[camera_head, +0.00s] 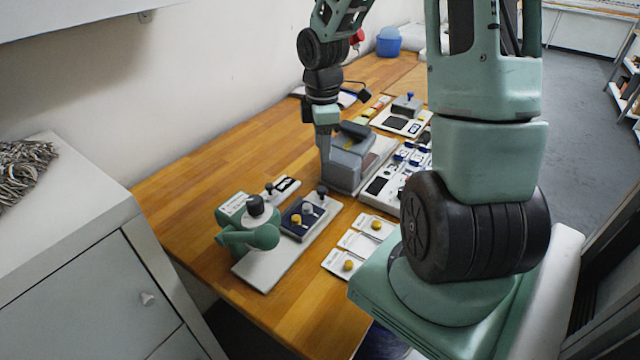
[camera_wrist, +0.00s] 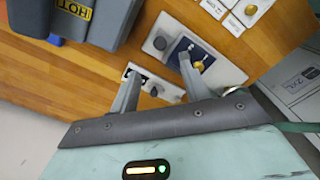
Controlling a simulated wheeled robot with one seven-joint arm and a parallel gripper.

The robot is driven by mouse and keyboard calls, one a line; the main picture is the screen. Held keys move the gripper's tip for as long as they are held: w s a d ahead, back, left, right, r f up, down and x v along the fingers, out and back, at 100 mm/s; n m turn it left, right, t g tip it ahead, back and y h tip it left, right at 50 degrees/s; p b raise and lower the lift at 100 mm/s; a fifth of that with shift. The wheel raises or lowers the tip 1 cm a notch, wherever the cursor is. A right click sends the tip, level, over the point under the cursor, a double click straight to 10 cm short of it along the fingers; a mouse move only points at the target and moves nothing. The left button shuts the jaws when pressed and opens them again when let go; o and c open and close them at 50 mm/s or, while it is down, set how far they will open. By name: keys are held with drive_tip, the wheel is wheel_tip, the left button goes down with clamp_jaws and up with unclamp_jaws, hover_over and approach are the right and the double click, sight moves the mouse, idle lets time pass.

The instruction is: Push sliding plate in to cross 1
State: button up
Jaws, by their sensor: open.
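A dark blue plate (camera_head: 302,217) with a yellow and a grey knob lies on a white base on the wooden table. A narrow white strip (camera_head: 281,188) with a dark slot and a black knob lies just behind it. I cannot tell which of these is the sliding plate, and no cross mark is readable. In the wrist view my gripper (camera_wrist: 160,66) is open, its two fingers apart and empty. The blue plate (camera_wrist: 187,55) shows partly behind the right finger. The slotted strip (camera_wrist: 152,86) shows between and behind the fingers.
A grey box (camera_head: 348,165) marked HOT in the wrist view stands beside my arm. A green rounded fixture (camera_head: 250,228) stands on the left of the white base. Cards with yellow knobs (camera_head: 348,265) lie to the right. Bare table shows at the left.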

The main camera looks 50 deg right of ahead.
sight(322, 188)
wheel_tip(322, 188, down, 12)
idle(0.4)
